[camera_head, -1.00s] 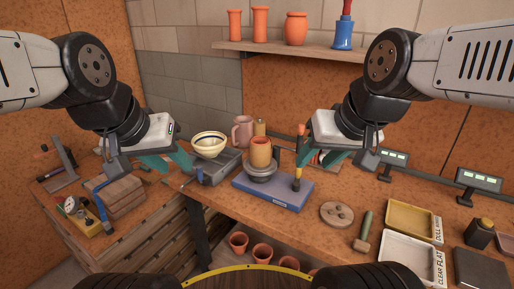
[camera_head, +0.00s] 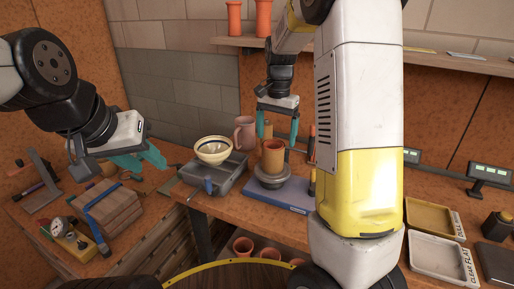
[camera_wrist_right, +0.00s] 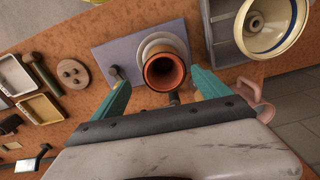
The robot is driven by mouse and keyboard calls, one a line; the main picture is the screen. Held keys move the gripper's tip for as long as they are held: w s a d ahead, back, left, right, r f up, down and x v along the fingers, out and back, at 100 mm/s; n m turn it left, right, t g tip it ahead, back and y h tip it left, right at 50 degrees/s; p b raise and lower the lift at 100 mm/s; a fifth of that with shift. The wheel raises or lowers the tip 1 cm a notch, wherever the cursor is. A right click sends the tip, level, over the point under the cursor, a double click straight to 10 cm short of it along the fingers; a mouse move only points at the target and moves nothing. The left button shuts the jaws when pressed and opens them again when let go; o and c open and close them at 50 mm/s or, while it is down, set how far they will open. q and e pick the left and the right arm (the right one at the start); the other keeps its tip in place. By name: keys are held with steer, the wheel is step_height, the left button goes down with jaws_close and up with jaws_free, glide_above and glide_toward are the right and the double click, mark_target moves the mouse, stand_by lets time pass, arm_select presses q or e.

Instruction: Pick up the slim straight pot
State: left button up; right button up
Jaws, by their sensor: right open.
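An orange-brown pot (camera_head: 272,157) stands upright on a grey round stand (camera_head: 273,178) on a blue-grey board. My right gripper (camera_head: 277,131) hangs open and empty, fingers down, above and slightly behind it. In the right wrist view, the pot's round open mouth (camera_wrist_right: 165,70) lies between the open fingers (camera_wrist_right: 160,78), apart from both. Two slim straight orange pots, one on the left (camera_head: 234,18) and one to its right (camera_head: 263,18), stand on the wall shelf. I cannot tell which pot is meant. My left gripper (camera_head: 146,157) is at the left, away from the pots; its jaw gap is unclear.
A cream bowl (camera_head: 213,151) rests on a grey box (camera_head: 214,178) left of the stand. A pink mug (camera_head: 244,132) stands behind. Trays (camera_head: 436,219) lie at the right. My right arm blocks much of the bench. Several orange pots sit below.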

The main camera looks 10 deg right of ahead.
mark_target(273, 154)
steer(key=shift+w+f, duration=0.25)
steer(key=shift+f, duration=0.1)
steer(key=f, duration=0.7)
steer(key=shift+w+a+f, duration=0.1)
steer(key=shift+a+f, duration=0.15)
steer(key=shift+a, duration=0.05)
steer(key=c, duration=1.8)
steer(key=shift+r, duration=0.1)
steer(key=shift+c, duration=0.2)
steer(key=shift+r, duration=0.1)
